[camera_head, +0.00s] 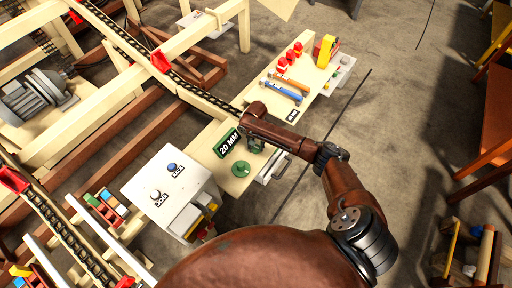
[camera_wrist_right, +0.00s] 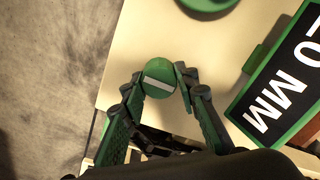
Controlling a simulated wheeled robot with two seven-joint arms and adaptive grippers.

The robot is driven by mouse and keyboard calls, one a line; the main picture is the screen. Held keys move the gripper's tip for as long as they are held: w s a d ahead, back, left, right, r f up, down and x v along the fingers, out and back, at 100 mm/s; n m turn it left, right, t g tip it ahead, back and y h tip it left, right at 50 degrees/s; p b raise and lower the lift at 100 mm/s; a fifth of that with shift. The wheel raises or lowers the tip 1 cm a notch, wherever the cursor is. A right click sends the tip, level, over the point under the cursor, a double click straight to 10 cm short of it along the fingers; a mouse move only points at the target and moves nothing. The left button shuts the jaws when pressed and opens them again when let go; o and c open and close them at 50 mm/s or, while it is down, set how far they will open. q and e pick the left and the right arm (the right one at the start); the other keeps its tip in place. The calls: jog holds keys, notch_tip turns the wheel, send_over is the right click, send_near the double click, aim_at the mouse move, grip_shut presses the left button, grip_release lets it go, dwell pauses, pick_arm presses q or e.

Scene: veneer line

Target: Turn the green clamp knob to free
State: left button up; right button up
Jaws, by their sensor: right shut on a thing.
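The green clamp knob (camera_wrist_right: 158,78) is a round green cap with a pale bar across its top. In the right wrist view it sits between the two fingertips of my right gripper (camera_wrist_right: 160,82), which is shut on it. The pale bar lies nearly level in that view, tilted slightly down to the right. In the head view my right gripper (camera_head: 255,145) reaches down to the cream panel (camera_head: 207,156) beside the 20 MM sign (camera_head: 228,143) and hides most of the knob. My left gripper is not in view.
A green disc (camera_head: 241,168) stands on the panel close to my gripper. A white box (camera_head: 148,187) with JOG and a blue BLOCK button is to the left. Red knobs (camera_head: 291,53), blue and orange handles and a yellow device (camera_head: 326,50) stand further back.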

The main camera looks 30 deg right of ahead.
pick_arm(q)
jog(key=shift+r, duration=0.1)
pick_arm(e)
jog(key=n+p, duration=0.1)
jog(key=n, duration=0.1)
jog(key=n+p, duration=0.1)
jog(key=p, duration=0.1)
jog(key=shift+a+r+n, duration=0.15)
jog(key=shift+n, duration=0.25)
jog(key=n+p, duration=0.1)
jog(key=n, duration=0.2)
jog(key=shift+n+p, duration=0.3)
jog(key=shift+p, duration=0.05)
jog(key=n+p, duration=0.1)
jog(key=n, duration=0.4)
jog(key=shift+a, duration=0.1)
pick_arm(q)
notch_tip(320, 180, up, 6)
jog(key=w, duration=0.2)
pick_arm(e)
jog(key=n, duration=0.5)
jog(key=shift+s, duration=0.1)
jog(key=shift+n, duration=0.4)
jog(key=o, duration=1.1)
jog(key=shift+o, duration=0.2)
